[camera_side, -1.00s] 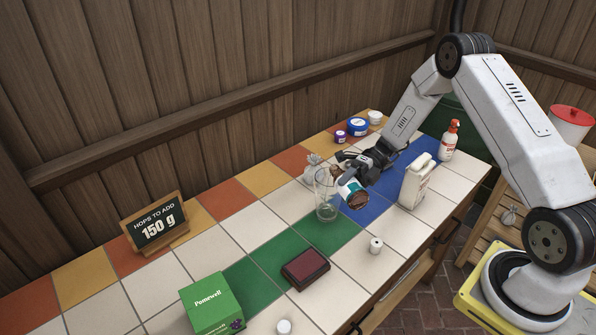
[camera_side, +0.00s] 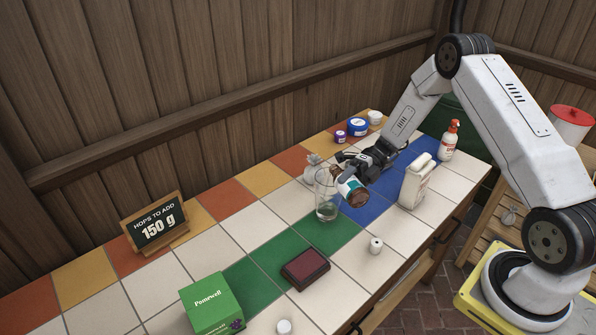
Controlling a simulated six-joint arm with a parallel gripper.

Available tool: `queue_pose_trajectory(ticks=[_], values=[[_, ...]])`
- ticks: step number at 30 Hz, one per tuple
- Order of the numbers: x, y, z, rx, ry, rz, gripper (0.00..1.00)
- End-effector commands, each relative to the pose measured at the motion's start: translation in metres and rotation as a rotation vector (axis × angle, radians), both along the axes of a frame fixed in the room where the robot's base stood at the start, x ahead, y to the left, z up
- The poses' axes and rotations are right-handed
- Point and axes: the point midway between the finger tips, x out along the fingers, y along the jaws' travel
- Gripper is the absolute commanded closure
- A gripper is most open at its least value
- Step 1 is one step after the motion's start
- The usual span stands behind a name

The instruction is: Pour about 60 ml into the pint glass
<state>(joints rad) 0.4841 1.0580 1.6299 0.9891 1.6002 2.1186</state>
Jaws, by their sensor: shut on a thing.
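The clear pint glass (camera_side: 327,204) stands upright on the tiled counter, near the edge of the green and blue tiles. It looks mostly clear; I cannot tell the level of anything in it. My gripper (camera_side: 362,172) is shut on a brown container with a white and teal label (camera_side: 352,188). The container is tilted, right beside the glass and at its upper right. Whether its mouth is over the glass rim, and whether liquid is flowing, I cannot tell.
A small grey bag (camera_side: 312,168) sits behind the glass. In front are a dark red box (camera_side: 305,268), a small white jar (camera_side: 375,247) and a green box (camera_side: 211,303).

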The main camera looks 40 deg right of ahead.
Motion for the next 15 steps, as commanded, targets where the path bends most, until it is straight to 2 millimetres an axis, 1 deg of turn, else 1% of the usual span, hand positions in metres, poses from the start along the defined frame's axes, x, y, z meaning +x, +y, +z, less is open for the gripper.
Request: queue_pose_trajectory(ticks=[15], values=[[0.0006,-0.0002,0.0025,0.01,0.025,0.0,1.0]])
